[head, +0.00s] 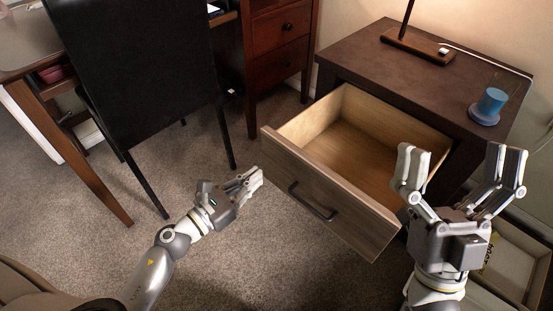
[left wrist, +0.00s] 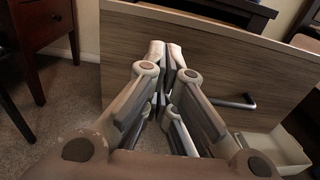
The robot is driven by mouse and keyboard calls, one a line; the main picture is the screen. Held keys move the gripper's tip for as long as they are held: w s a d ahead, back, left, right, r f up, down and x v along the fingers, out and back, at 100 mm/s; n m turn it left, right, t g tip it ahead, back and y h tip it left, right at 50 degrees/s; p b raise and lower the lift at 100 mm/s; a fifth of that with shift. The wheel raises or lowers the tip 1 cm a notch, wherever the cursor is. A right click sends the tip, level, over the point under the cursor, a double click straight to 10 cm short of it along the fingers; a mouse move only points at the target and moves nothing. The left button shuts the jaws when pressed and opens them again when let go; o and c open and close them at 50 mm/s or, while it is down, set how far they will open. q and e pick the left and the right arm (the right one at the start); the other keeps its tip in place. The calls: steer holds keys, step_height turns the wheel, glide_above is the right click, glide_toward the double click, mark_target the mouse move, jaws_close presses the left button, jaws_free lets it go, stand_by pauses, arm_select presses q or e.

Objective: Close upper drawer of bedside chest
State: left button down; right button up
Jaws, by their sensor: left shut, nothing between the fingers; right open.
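The bedside chest (head: 375,65) stands at the right with a dark brown top. Its upper drawer (head: 345,195) is pulled out, and its light wood inside is empty. The drawer's front has a dark bar handle (head: 312,202). My left gripper (head: 255,178) is shut and empty, beside the left end of the drawer front. In the left wrist view its fingertips (left wrist: 172,50) are in front of the drawer front (left wrist: 225,65); I cannot tell whether they touch. My right gripper (head: 460,165) is open and empty, in front of the drawer's right side, hiding part of it.
A lamp base (head: 418,45) and a blue cup (head: 490,103) on a coaster stand on the chest top. A lower open drawer or box (head: 515,262) shows at the bottom right. A black chair (head: 140,70) and a desk (head: 25,45) stand at the left. Carpet is clear before the drawer.

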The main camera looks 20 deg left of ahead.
mark_target(284, 155)
arm_select(q)
steer(key=x, duration=0.7)
steer(key=shift+w+d, duration=0.3)
steer(key=shift+w, duration=0.25)
arm_select(e)
steer(key=shift+w+a+f+g, duration=0.1)
steer(key=shift+w+f+g, duration=0.25)
steer(key=shift+w, duration=0.15)
steer(key=shift+w+a+f+g, duration=0.1)
steer(key=shift+w+f+g, duration=0.2)
steer(key=shift+w, duration=0.2)
arm_select(q)
steer(key=shift+w, duration=0.1)
